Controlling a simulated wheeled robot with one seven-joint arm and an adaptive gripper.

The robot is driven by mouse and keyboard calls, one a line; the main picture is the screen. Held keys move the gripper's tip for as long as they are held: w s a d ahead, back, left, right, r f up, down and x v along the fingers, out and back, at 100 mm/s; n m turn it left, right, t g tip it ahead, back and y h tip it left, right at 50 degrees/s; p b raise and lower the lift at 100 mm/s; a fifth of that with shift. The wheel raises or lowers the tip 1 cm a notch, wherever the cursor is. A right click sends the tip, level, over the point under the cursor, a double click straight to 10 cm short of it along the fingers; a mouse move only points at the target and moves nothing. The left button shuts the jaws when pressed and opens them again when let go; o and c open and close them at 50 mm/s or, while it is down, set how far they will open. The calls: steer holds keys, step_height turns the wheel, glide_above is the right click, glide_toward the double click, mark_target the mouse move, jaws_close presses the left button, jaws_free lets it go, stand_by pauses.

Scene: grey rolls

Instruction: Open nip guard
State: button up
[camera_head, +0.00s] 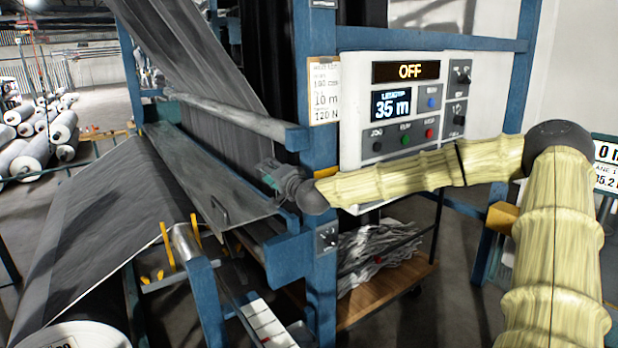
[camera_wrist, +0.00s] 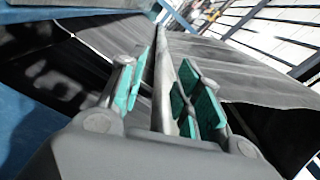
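The nip guard appears to be the long grey panel (camera_head: 205,170) on the blue machine frame, sloping beneath a grey roller. A thin dark handle (camera_head: 222,212) shows at its lower edge. My gripper (camera_head: 268,178) is over the right end of the panel, close to the blue upright. In the wrist view my gripper (camera_wrist: 165,90) has its teal-padded fingers apart. A narrow grey bar or edge (camera_wrist: 163,75) runs between them, with gaps showing on either side. I cannot tell whether a pad touches it, or whether this bar is part of the guard.
A control panel (camera_head: 400,110) reads OFF and 35 m. My arm crosses in front of its lower side. Dark fabric (camera_head: 85,225) slopes down at the left. Blue posts (camera_head: 316,200) stand close to my gripper. A wooden shelf (camera_head: 385,290) holds crumpled cloth.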

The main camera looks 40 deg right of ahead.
steer(key=shift+s+a+r+p, duration=0.1)
steer(key=shift+s+r+p, duration=0.3)
steer(key=shift+p, duration=1.35)
steer(key=shift+s+a+r+p, duration=0.1)
steer(key=shift+s+p, duration=0.55)
steer(key=shift+p, duration=1.1)
steer(key=shift+s+a+r+p, duration=0.1)
steer(key=shift+s+r+p, duration=0.3)
steer(key=shift+p, duration=1.35)
steer(key=shift+s+f, duration=0.15)
steer(key=d+p, duration=0.1)
steer(key=d+f+p, duration=0.1)
steer(key=shift+s+p, duration=0.3)
steer(key=shift+s, duration=0.05)
